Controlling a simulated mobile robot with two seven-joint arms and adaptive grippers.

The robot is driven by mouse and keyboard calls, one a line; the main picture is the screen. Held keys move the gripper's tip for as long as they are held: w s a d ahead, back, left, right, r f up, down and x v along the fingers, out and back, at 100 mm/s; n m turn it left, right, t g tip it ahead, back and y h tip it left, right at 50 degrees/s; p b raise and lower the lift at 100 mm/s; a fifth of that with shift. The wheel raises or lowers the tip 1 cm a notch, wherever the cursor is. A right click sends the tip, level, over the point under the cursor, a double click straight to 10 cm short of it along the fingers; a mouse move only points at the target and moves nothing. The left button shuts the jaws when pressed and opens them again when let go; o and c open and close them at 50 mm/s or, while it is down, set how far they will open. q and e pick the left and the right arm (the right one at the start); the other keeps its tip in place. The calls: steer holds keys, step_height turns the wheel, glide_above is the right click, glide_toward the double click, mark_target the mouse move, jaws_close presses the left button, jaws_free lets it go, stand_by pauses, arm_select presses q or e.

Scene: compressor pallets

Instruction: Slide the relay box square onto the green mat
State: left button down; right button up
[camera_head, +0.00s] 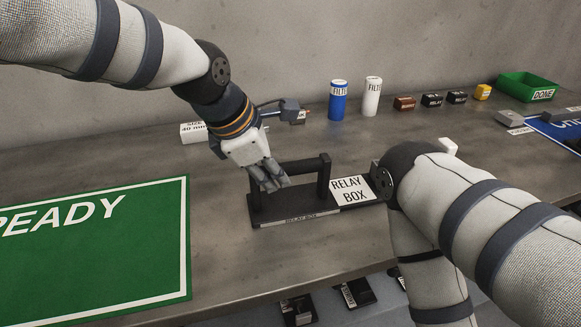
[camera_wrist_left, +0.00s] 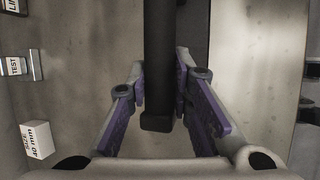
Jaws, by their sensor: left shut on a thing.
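The relay box (camera_head: 295,213) is a dark, low base with a raised bar handle and a white RELAY BOX plate (camera_head: 352,191) at its right end. It stands on the table right of the green mat (camera_head: 150,240), with a strip of bare table between. The mat is lettered READY and has a white border. My left gripper (camera_head: 268,182) is shut on the handle near its left end. In the left wrist view, the black handle (camera_wrist_left: 158,55) runs between the purple-padded fingers (camera_wrist_left: 160,90). My right gripper is out of view; only its arm shows.
Blue (camera_head: 338,101) and white (camera_head: 372,97) filter cans, small relays (camera_head: 432,100) and a green DONE bin (camera_head: 527,87) stand along the back. My right arm is close to the box's right end.

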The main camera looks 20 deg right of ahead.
arm_select(q)
steer(key=shift+a+r, duration=0.15)
steer(key=shift+a, duration=0.35)
steer(key=a+p, duration=0.3)
steer(key=a, duration=1)
steer(key=shift+a, duration=0.1)
steer(key=a, duration=0.8)
steer(key=a+f, duration=0.1)
steer(key=a, duration=0.3)
steer(key=shift+s, duration=0.15)
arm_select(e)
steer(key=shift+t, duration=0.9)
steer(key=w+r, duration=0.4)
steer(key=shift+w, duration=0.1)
arm_select(q)
steer(key=c, duration=1.3)
jaws_free()
steer(key=shift+c, duration=0.2)
steer(key=shift+r, duration=0.1)
steer(key=shift+r, duration=0.1)
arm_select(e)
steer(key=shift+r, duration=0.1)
